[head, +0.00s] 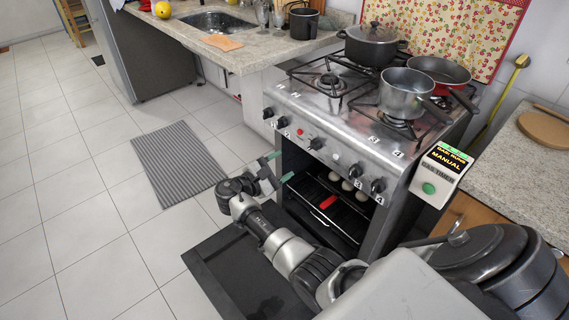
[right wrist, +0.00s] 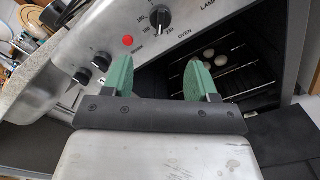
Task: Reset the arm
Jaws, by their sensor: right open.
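My right gripper (head: 281,167) is open and empty, with green fingertips. In the head view it is in front of the stove (head: 345,120), at the left side of the open oven (head: 325,195). In the right wrist view the two green fingers (right wrist: 158,78) are spread apart below the knob panel (right wrist: 120,45), with the oven opening to their right. Nothing lies between them. My right arm reaches in from the lower right, over the lowered oven door (head: 225,275). My left gripper is not in view.
Several pale round items (head: 358,190) and a red item (head: 328,201) are on the oven rack. Pots and a pan stand on the stove top, including a silver pot (head: 405,95). A grey striped mat (head: 177,162) lies on the tiled floor, which is clear at left.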

